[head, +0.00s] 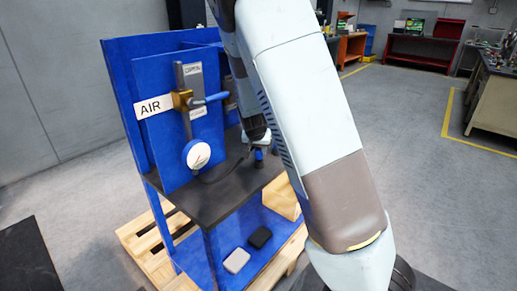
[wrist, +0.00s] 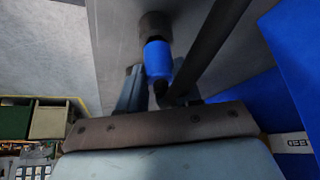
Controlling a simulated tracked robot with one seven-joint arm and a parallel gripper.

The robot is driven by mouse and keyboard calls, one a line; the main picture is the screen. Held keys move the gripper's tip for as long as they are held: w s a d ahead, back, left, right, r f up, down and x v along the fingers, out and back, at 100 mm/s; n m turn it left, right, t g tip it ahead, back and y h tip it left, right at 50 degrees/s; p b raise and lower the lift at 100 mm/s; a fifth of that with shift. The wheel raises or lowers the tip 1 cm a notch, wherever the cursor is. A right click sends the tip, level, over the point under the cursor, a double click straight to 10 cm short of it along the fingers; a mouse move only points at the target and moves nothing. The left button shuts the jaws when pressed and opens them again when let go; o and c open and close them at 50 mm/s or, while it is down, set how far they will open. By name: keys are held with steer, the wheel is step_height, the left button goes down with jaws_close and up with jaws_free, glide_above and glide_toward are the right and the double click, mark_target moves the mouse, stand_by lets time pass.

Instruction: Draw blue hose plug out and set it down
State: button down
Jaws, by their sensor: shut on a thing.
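The blue hose plug (wrist: 158,60) is between the fingers of my gripper (wrist: 158,95) in the wrist view, and the gripper is shut on it. Its far end meets a dark round fitting (wrist: 155,25); I cannot tell how deep it sits. A black hose (wrist: 205,45) runs past the plug on its right. In the head view, my gripper (head: 257,143) is low over the dark shelf of the blue stand, and a small blue part of the plug (head: 258,155) shows below it. My arm hides some of the stand's right side.
The blue panel (head: 165,90) carries an AIR label (head: 154,106), a valve with a blue handle (head: 205,99) and a white gauge (head: 196,153). The dark shelf (head: 205,200) is bare at its front. A white block (head: 236,260) and a black block (head: 260,237) lie on the lower blue shelf.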

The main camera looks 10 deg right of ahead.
steer(key=shift+f, duration=0.35)
steer(key=c, duration=0.7)
jaws_free()
steer(key=v, duration=1.3)
steer(key=shift+s+r, duration=0.15)
steer(key=shift+r, duration=0.05)
steer(key=shift+s, duration=0.1)
